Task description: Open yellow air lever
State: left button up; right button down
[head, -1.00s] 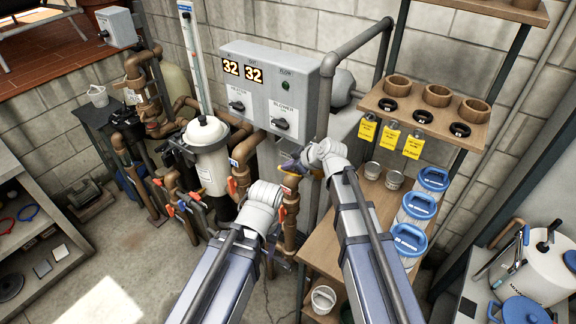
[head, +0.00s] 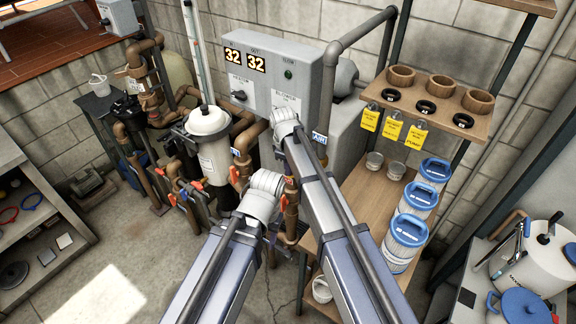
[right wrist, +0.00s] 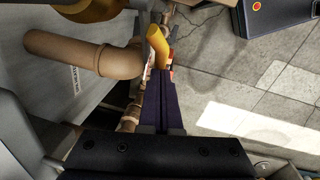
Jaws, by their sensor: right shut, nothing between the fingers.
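The yellow lever (right wrist: 157,45) shows in the right wrist view at the top middle, just beyond my fingertips. My right gripper (right wrist: 160,75) is shut and empty, its dark fingers pointing at the lever. I cannot tell whether they touch it. In the head view my right arm covers its own fingers and the lever, near the blue-and-white AIR label (head: 319,137) on a pipe. My left arm reaches in below it, its wrist in front of brown pipes. The left fingers cannot be made out.
A grey control box (head: 268,80) stands behind the pipes. A white filter canister (head: 211,145) and red-handled valves crowd the left side. A wooden shelf (head: 345,215) with blue-lidded cartridges (head: 408,235) stands at right. Open floor (head: 130,235) lies to the left.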

aim_at(292, 176)
jog(key=shift+s+d+f+b, duration=0.2)
jog(key=shift+f+b, duration=0.25)
jog(key=shift+f, duration=0.15)
jog(key=shift+s+d+f+b, duration=0.1)
jog(key=shift+d+f+b, duration=0.1)
jog(key=shift+f+b, duration=0.3)
jog(key=shift+s+d+f+g+h+b, duration=0.1)
jog(key=shift+d+f+g+h+b, duration=0.1)
jog(key=shift+f+g+h+b, duration=0.45)
jog(key=shift+s+d+f+b, duration=0.35)
jog(key=shift+s+d, duration=0.05)
jog(key=shift+d, duration=0.15)
jog(key=shift+s+d+f+b, duration=0.3)
jog(key=shift+s+d, duration=0.1)
jog(key=shift+d, duration=0.1)
jog(key=shift+s+d, duration=0.1)
jog(key=shift+d, duration=0.05)
